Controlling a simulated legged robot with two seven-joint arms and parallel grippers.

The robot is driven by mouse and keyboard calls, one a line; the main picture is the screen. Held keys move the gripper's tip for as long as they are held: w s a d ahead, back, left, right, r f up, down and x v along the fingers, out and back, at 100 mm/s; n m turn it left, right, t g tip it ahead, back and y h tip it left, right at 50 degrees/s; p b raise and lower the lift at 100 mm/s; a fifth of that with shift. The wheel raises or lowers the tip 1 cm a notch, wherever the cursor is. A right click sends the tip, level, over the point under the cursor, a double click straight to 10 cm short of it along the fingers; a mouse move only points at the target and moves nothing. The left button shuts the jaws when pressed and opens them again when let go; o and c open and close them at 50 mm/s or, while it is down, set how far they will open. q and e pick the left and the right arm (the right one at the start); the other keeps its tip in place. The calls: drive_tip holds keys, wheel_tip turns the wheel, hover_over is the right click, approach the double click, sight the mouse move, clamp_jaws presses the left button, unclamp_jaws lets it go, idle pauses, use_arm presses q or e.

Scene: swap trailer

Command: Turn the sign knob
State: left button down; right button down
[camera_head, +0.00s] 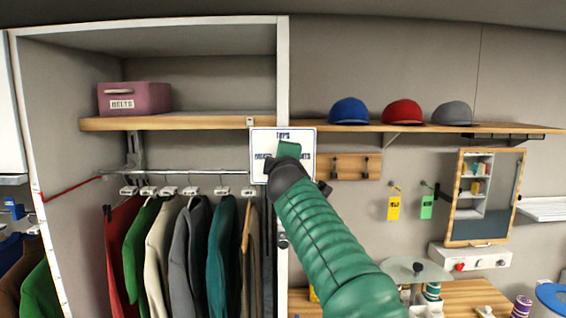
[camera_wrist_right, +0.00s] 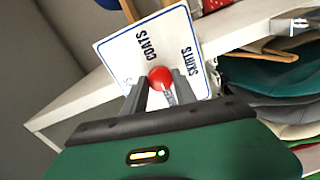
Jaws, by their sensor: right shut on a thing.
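The white sign (camera_head: 306,140) with a dark blue border is fixed on the white upright beside the wardrobe. It also shows in the right wrist view (camera_wrist_right: 118,58), tilted, with the words COATS and SKIRTS readable. The red round knob (camera_wrist_right: 160,76) is at the sign's middle. My right gripper (camera_wrist_right: 160,90) is shut on the knob, one grey finger on each side. In the head view, my green right arm and gripper (camera_head: 287,165) cover the knob and the lower middle of the sign. My left gripper is in neither view.
Several garments (camera_head: 190,250) hang on a rail left of the sign, below a wooden shelf with a pink box (camera_head: 135,99). Blue, red and grey caps (camera_head: 402,112) sit on the right shelf. A framed mirror (camera_head: 484,236) hangs further right.

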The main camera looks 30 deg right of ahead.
drive_tip(key=shift+w+f, duration=0.1)
drive_tip(key=shift+f, duration=0.25)
drive_tip(key=c, duration=1)
unclamp_jaws()
drive_tip(key=shift+r, duration=0.1)
drive_tip(key=shift+d, duration=0.1)
drive_tip(key=b+v, duration=0.8)
drive_tip(key=v, duration=0.8)
drive_tip(key=shift+s+a, duration=0.3)
drive_tip(key=shift+d+r, duration=0.1)
drive_tip(key=shift+d, duration=0.05)
